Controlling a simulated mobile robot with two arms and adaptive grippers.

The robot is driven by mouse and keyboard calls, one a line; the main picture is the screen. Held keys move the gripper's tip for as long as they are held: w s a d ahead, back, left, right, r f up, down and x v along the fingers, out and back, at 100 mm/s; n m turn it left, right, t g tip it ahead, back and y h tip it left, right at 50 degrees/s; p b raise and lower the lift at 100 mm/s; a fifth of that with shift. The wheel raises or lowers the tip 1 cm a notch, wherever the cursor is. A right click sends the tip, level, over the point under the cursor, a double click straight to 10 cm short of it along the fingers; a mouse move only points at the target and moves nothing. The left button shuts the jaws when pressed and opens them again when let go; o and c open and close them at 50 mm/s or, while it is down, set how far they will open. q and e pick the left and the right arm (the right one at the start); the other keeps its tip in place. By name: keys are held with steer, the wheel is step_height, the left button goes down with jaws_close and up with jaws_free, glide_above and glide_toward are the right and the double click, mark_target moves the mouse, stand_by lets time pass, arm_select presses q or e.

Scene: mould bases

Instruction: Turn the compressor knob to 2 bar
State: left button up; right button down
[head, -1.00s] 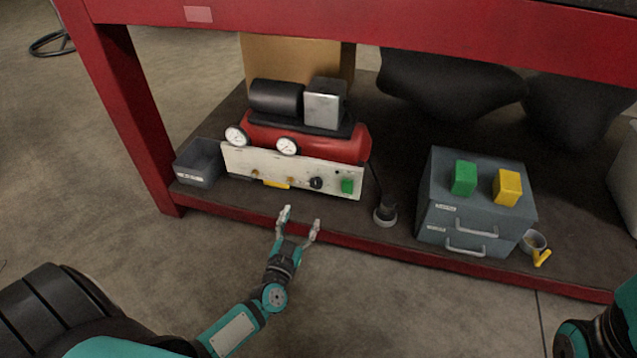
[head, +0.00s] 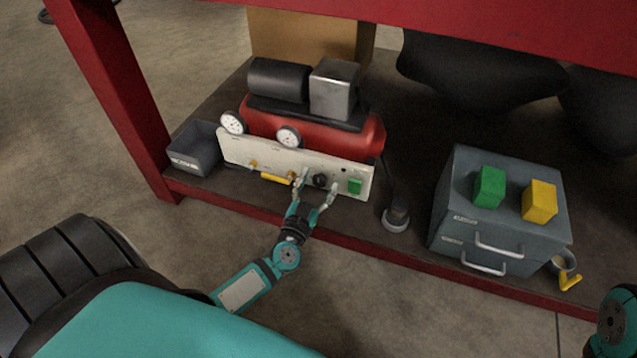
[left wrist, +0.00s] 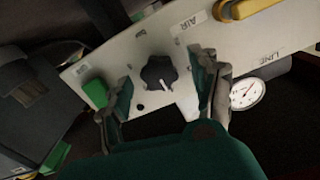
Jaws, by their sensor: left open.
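The red compressor (head: 345,143) stands on the lower shelf with a pale front panel (head: 235,151). The black knob (head: 320,180) is on that panel, left of a green switch (head: 355,187). In the left wrist view the knob (left wrist: 158,72) shows a white pointer mark, and the green switch (left wrist: 95,94) is at left. My left gripper (head: 319,189) is open, its fingers on either side of the knob; in the left wrist view the gripper (left wrist: 162,88) shows gaps between fingers and knob. Two white gauges (head: 288,136) sit above the panel. My right gripper is not visible.
A grey open bin (head: 196,150) is left of the compressor. A grey drawer cabinet (head: 500,228) with green and yellow blocks stands at right. The red bench leg (head: 120,100) is at left. A yellow handle (left wrist: 245,8) is near the knob.

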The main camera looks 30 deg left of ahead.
arm_select(q)
steer(key=c, duration=1.2)
